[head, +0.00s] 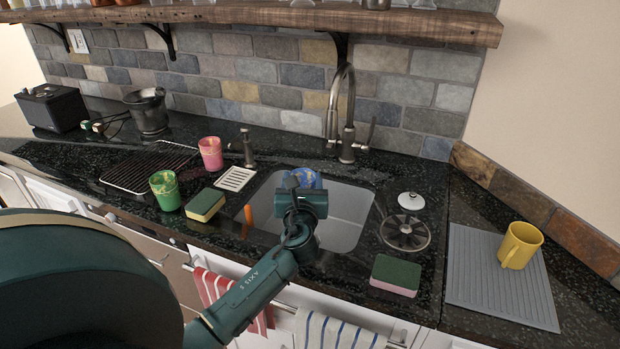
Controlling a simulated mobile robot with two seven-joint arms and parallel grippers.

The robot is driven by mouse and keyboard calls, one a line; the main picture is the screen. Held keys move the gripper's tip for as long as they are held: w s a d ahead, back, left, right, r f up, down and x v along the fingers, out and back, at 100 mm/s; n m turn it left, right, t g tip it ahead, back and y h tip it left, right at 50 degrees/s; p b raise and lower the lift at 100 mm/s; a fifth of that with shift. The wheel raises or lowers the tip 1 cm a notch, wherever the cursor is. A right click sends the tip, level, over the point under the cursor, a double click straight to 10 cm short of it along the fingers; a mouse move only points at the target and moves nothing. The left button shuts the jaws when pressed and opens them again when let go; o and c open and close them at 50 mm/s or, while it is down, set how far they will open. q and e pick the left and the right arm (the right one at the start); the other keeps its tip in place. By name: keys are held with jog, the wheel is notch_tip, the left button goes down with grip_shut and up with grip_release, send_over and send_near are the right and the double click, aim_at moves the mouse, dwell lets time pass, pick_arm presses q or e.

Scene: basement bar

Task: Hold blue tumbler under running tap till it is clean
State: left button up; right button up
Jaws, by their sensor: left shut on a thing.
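The blue tumbler (307,178) shows behind my left gripper (302,190), over the back left part of the sink (347,218). The gripper is shut on it and hides most of it. Yellowish marks show on the visible part of the tumbler. The metal tap (347,130) stands behind the sink, its curved spout pointing down behind and a little right of the tumbler. I cannot make out a water stream. My right gripper is not in view.
A pink tumbler (210,153), green tumbler (164,191) and sponge (205,205) stand left of the sink. Right are a strainer (405,232), white-topped piece (411,201), another sponge (396,275) and a yellow mug (520,245) on a grey mat (485,280). A wooden shelf (400,22) overhangs the back.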

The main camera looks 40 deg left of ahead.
aim_at(311, 177)
pick_arm(q)
jog(key=shift+w, duration=0.1)
